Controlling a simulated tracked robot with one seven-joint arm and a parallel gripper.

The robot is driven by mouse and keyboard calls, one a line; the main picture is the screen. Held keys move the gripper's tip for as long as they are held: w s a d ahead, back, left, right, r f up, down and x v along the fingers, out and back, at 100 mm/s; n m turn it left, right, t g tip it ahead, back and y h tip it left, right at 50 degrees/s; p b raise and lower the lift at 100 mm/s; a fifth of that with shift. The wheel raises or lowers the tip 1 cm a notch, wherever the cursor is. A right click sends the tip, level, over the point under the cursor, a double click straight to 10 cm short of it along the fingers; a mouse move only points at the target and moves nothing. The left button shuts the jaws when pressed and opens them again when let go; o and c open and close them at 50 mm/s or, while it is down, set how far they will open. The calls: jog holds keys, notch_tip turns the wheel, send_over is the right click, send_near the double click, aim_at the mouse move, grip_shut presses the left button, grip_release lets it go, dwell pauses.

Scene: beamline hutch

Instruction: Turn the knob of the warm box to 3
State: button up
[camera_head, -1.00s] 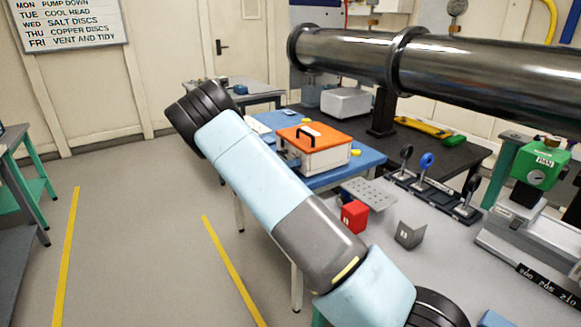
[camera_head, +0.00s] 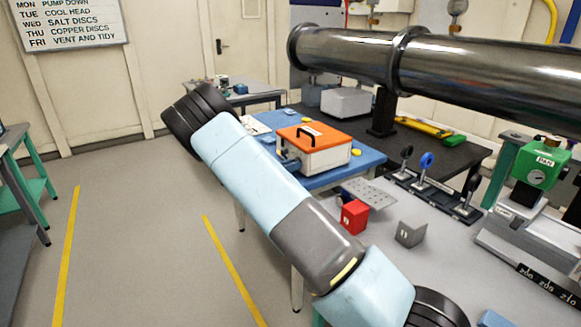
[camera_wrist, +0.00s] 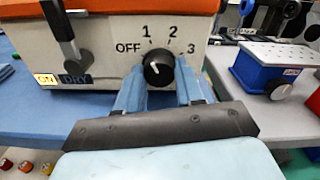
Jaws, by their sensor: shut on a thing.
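The warm box is white with an orange lid (camera_head: 314,134) and stands on a blue-topped table; its front fills the top of the wrist view (camera_wrist: 100,48). Its black knob (camera_wrist: 158,70) sits below the printed marks OFF, 1, 2 and 3. The knob's white pointer line seems to point up and left, between OFF and 1; it is small and hard to read. My gripper (camera_wrist: 160,68) has one blue finger on each side of the knob and is shut on it. In the head view my arm hides most of the gripper.
A blue box with a knob (camera_wrist: 270,80) stands right of the warm box. In the head view, a red block (camera_head: 354,217) and a grey block (camera_head: 411,233) lie on the bench below a large metal pipe (camera_head: 480,75).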

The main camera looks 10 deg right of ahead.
jog(key=m, duration=0.4)
jog(key=shift+d+m, duration=0.1)
jog(key=shift+m, duration=0.2)
jog(key=m, duration=0.4)
jog(key=shift+m, duration=0.3)
jog(key=m, duration=0.4)
jog(key=shift+d+f+m, duration=0.1)
jog(key=shift+m, duration=1.8)
jog(key=shift+s+f, duration=0.1)
jog(key=o, duration=1)
jog(key=shift+o, duration=0.2)
jog(key=shift+a, duration=0.2)
